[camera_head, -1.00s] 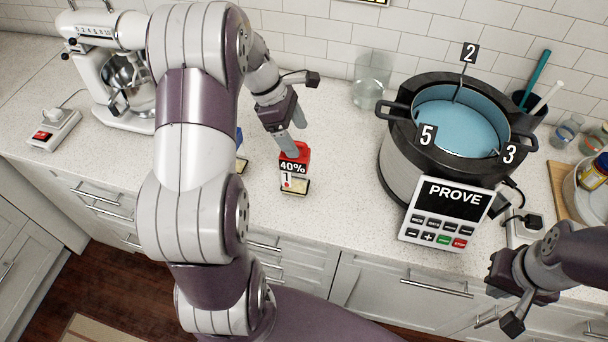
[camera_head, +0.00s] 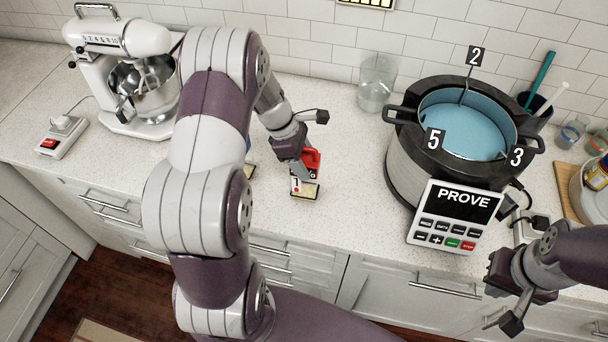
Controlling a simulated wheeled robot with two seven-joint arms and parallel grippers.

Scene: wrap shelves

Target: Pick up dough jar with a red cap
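The dough jar with a red cap (camera_head: 312,161) stands upright on the counter in the middle of the head view. My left gripper (camera_head: 301,171) has come down over it, with its fingers at the jar's cap and upper part. They hide part of the red cap and the label. I cannot tell whether the fingers are pressed on the jar or still apart. My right gripper (camera_head: 503,278) is at the lower right, in front of the counter edge and away from the jar; its finger opening is not clear.
A second jar (camera_head: 249,170) is mostly hidden behind my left arm. A large dark pot (camera_head: 411,166) with blue contents and a PROVE panel (camera_head: 450,218) stands to the right. A glass jar (camera_head: 375,84) stands behind. A white mixer (camera_head: 121,45) is at the left.

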